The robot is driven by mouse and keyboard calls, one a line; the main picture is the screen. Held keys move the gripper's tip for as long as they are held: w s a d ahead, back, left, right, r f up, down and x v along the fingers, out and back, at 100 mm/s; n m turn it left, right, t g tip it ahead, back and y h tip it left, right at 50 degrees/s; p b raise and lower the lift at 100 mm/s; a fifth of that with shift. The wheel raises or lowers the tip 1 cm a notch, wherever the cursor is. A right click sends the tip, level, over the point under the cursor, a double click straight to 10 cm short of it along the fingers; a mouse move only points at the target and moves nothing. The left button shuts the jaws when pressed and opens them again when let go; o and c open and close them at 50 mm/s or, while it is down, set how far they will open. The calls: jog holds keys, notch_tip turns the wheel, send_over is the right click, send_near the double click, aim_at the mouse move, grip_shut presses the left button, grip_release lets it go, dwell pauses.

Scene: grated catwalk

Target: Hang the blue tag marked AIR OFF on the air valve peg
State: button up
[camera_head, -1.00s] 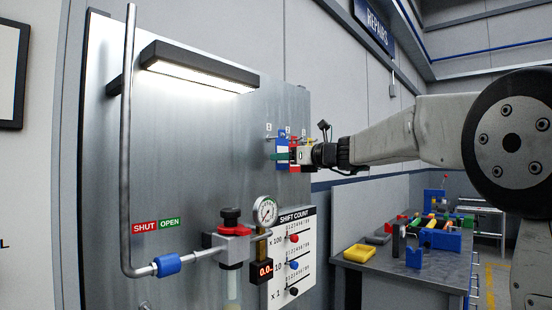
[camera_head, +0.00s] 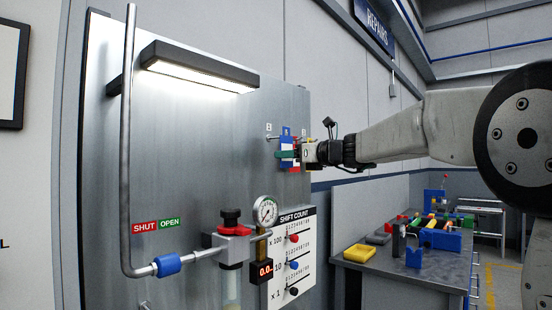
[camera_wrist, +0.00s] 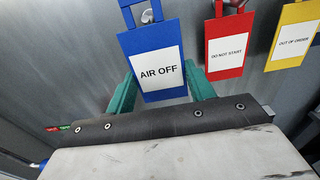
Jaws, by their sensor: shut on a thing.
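The blue tag marked AIR OFF (camera_wrist: 158,68) is between the two green fingers of my gripper (camera_wrist: 160,85), which is shut on it. In the wrist view a round peg end (camera_wrist: 147,16) shows through the tag's top loop; I cannot tell whether the loop still rests on it. In the head view the blue tag (camera_head: 287,146) and my gripper (camera_head: 290,154) are at the panel's right side. A blue valve handle (camera_head: 167,265) sits on the pipe at lower left. A small peg (camera_head: 145,304) shows at the bottom edge, partly cut off.
A red DO NOT START tag (camera_wrist: 226,48) and a yellow OUT OF ORDER tag (camera_wrist: 291,42) hang to the right. A gauge (camera_head: 266,211) and a red-and-black valve (camera_head: 231,240) project from the panel. A lamp (camera_head: 200,68) is above. The upper-middle panel is clear.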

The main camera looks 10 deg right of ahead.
jog(key=shift+s+d, duration=0.2)
jog(key=shift+s, duration=0.05)
jog(key=shift+v, duration=1.75)
